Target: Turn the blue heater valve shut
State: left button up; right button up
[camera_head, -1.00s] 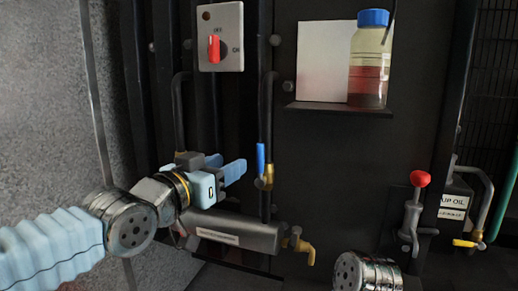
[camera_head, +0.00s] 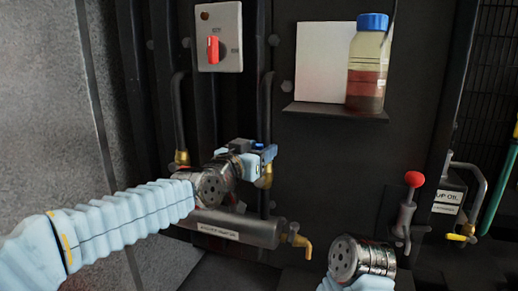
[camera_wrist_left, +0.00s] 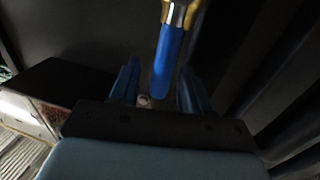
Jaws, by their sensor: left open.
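The blue heater valve has a blue lever (camera_wrist_left: 167,62) on a brass body. In the left wrist view the lever hangs from the brass fitting at the top and reaches down between my fingers. In the head view my gripper hides most of the lever, and the brass body (camera_head: 265,178) shows just below it. My left gripper (camera_head: 266,152) is open at the valve, one finger on each side of the lever in the wrist view (camera_wrist_left: 158,90). I see a gap on both sides and cannot tell any contact. My right gripper is out of view.
A switch box (camera_head: 219,37) with a red knob is above left. A blue-capped bottle (camera_head: 367,65) stands on a shelf. A red-knobbed lever (camera_head: 413,180) is at right.

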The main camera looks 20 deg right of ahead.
pick_arm(q)
grip_shut()
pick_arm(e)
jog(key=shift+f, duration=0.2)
